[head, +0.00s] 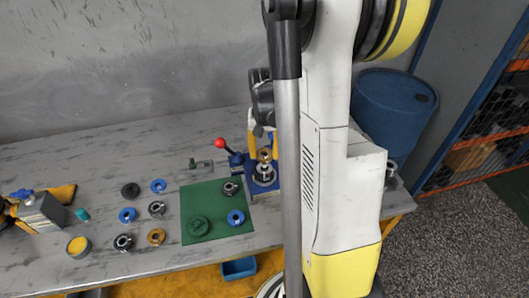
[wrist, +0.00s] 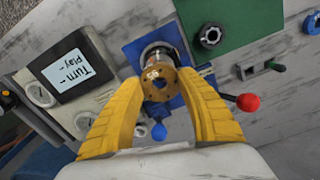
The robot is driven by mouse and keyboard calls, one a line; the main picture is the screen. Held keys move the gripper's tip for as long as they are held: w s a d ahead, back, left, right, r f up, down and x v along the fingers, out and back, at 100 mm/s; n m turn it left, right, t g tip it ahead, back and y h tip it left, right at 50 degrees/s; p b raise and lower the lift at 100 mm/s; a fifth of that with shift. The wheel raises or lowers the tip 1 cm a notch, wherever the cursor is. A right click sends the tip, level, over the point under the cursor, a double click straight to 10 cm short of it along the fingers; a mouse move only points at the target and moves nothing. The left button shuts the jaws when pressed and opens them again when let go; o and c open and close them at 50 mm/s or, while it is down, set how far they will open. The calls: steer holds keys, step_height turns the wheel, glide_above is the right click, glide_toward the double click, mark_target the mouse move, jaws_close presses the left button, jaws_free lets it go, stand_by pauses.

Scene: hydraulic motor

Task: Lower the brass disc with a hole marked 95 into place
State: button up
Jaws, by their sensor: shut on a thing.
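The brass disc (wrist: 159,94) has a central hole and several small holes, with a dark marking near its top edge that looks like 95. My gripper (wrist: 158,82) has its two yellow fingers shut on the disc's sides. Beyond the disc in the wrist view, a metal shaft and round housing (wrist: 156,50) stand on a blue fixture (wrist: 133,52). In the head view, the disc (head: 265,156) shows between the fingers above the fixture's round metal base (head: 264,177). The disc appears over the shaft; I cannot tell whether it touches it.
A red-knobbed lever (head: 220,143) stands left of the fixture. A green mat (head: 206,226) holds several ring parts, with more rings to its left. In the wrist view, a display box (wrist: 72,72) with gauges is at the left. A blue barrel (head: 395,105) stands behind.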

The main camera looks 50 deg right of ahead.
mark_target(264, 161)
steer(key=shift+f+b, duration=0.65)
stand_by(1.2)
steer(key=shift+f+b, duration=1.25)
steer(key=shift+f, duration=0.25)
steer(key=shift+f+b, duration=0.45)
steer(key=o, duration=1.8)
steer(key=shift+r+p, duration=3.3)
steer(key=shift+r, duration=1.05)
